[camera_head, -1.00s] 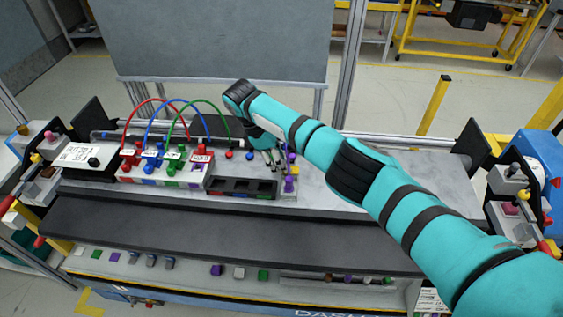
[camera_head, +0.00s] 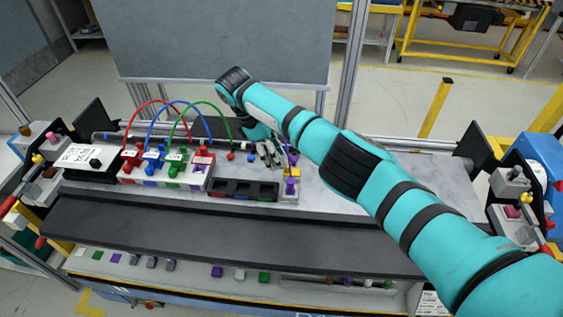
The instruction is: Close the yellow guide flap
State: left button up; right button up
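My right gripper (camera_head: 272,155) reaches over the workbench from the right. Its grey fingers point down just left of a small module at the right end of the connector row. The fingers are small and partly overlapping, so whether they are open or shut is unclear. A small yellow part (camera_head: 295,172), likely the guide flap, shows on that module, above a purple connector (camera_head: 290,187). The fingers look close to it; contact cannot be made out. Whether the flap is open or closed is too small to tell. My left gripper is not in view.
A connector block (camera_head: 165,175) with red, blue and green cables arching above it stands to the left. A black slotted tray (camera_head: 243,188) lies between it and the module. The grey bench surface at right is partly behind my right arm. A large grey panel (camera_head: 220,40) stands behind.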

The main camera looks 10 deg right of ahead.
jog(key=s+v, duration=0.1)
jog(key=v, duration=0.7)
jog(key=shift+w+r, duration=0.2)
jog(key=shift+w, duration=0.3)
jog(key=shift+a+f, duration=0.1)
